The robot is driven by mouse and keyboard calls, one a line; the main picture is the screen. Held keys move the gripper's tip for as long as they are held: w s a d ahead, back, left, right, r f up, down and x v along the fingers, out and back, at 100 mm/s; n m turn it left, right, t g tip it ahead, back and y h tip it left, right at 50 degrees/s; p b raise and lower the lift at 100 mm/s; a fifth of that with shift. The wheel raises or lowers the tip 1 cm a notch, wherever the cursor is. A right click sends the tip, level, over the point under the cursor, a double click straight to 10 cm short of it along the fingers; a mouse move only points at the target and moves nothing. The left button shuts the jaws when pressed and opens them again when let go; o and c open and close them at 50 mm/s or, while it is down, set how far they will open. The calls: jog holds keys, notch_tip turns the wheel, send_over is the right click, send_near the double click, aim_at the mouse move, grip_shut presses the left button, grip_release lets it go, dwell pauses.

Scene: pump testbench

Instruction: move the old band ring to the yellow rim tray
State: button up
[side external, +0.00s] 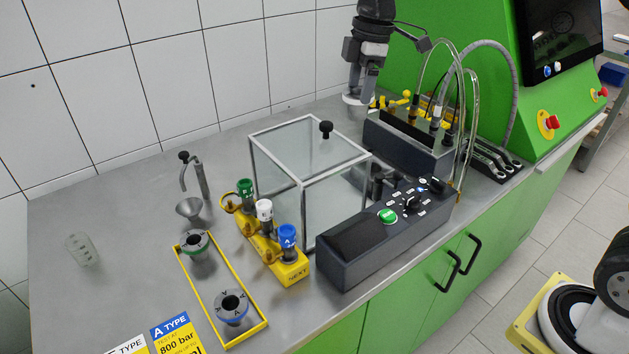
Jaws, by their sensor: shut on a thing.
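My gripper (361,88) is at the top centre, pointing down behind the glass-walled box. It is shut on a pale white ring-like piece, which I take to be the old band ring (356,99). The fingers partly hide it, and it is too small to see in detail. The yellow rim tray (264,322) lies flat at the front left, well apart from my gripper. A grey round piece with a green band (196,243) sits in its far end. Another with a blue band (231,306) sits in its near end.
The glass-walled box (305,175) with a black knob stands between my gripper and the tray. A yellow stand (290,275) holds green, white and blue-topped tools. A black control box (385,235) and hose unit (410,140) stand right. A clear beaker (80,250) stands left.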

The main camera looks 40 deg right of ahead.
jog(key=a+f, duration=0.1)
jog(key=a, duration=3.3)
notch_tip(320, 180, down, 17)
jog(key=shift+d, duration=0.25)
jog(key=shift+s+f, duration=0.1)
jog(key=shift+f, duration=0.1)
jog(key=shift+f, duration=1.95)
jog(key=shift+f, duration=1.35)
jog(key=o, duration=1.3)
jog(key=shift+c, duration=0.2)
